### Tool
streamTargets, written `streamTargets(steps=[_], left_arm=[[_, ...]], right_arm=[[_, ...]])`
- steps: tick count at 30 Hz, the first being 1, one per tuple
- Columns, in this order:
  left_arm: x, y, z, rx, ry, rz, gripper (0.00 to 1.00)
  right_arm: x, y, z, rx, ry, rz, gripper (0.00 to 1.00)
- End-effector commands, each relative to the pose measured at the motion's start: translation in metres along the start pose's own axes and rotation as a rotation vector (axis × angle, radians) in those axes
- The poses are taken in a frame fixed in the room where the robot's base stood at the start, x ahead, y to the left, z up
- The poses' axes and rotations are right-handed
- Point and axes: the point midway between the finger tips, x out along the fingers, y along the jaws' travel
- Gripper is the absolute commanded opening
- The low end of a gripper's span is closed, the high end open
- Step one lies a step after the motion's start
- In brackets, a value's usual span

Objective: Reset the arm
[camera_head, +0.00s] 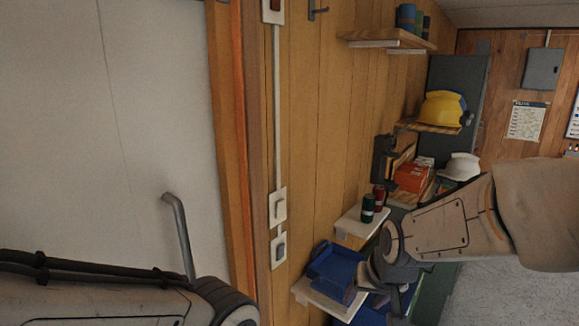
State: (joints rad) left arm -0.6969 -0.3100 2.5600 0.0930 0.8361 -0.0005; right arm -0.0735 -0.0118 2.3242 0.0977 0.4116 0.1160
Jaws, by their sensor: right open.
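My right arm comes in from the right, bent downward. My right gripper (398,300) hangs at the lower end of it, small and dark near the bottom edge. It is open, and I see nothing held in it. It is in front of the blue items on the low shelf, and I cannot tell how far apart they are. My left arm lies along the bottom left corner. Its gripper is out of the picture.
A blue bin (335,268) is on a low shelf by the wood wall. A door handle (180,235) stands above my left arm. Floor shows at right.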

Motion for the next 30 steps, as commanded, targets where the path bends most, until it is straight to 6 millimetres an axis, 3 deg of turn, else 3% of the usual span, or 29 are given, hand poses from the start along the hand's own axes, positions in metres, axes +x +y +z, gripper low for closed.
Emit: streamTargets(steps=[3, 11, 23, 30], left_arm=[[0.0, 0.0, 0.0, 0.0, 0.0, 0.0, 0.5], [0.0, 0.0, 0.0, 0.0, 0.0, 0.0, 0.5], [0.03, -0.002, 0.002, -0.001, 0.0, 0.0, 0.5], [0.053, -0.004, 0.003, -0.001, 0.0, 0.0, 0.5]], right_arm=[[0.014, 0.021, 0.034, -0.043, -0.066, 0.037, 0.63], [0.03, 0.052, 0.098, -0.131, -0.19, 0.083, 0.63], [0.021, -0.021, 0.147, -0.383, -0.271, -0.016, 0.63], [0.003, -0.061, 0.205, -0.606, -0.355, -0.092, 0.63]])
